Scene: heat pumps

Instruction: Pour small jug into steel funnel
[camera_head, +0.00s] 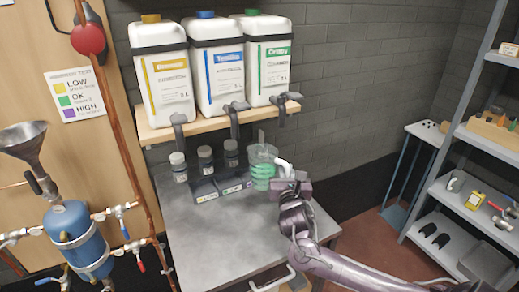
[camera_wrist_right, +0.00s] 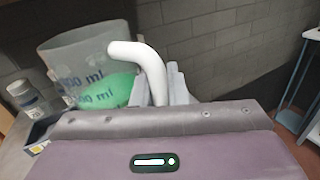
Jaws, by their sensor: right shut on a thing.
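The small jug (camera_head: 262,164) is clear, with green liquid and a white handle, and stands upright at the right of the grey table under the green-labelled canister. In the right wrist view the jug (camera_wrist_right: 85,62) shows "ml" markings, and its white handle (camera_wrist_right: 150,66) runs down to the fingers. My right gripper (camera_head: 287,176) is shut on the jug's handle; the fingertips are partly hidden. The steel funnel (camera_head: 24,142) is at the far left, above a blue tank (camera_head: 78,238) on the wooden panel. My left gripper is not in view.
Several small bottles (camera_head: 204,158) and a dark labelled tray (camera_head: 222,188) stand left of the jug. Three canisters (camera_head: 215,65) with taps sit on a shelf (camera_head: 205,128) above. A copper pipe (camera_head: 130,150) stands between table and funnel. The table's front left (camera_head: 205,235) is clear.

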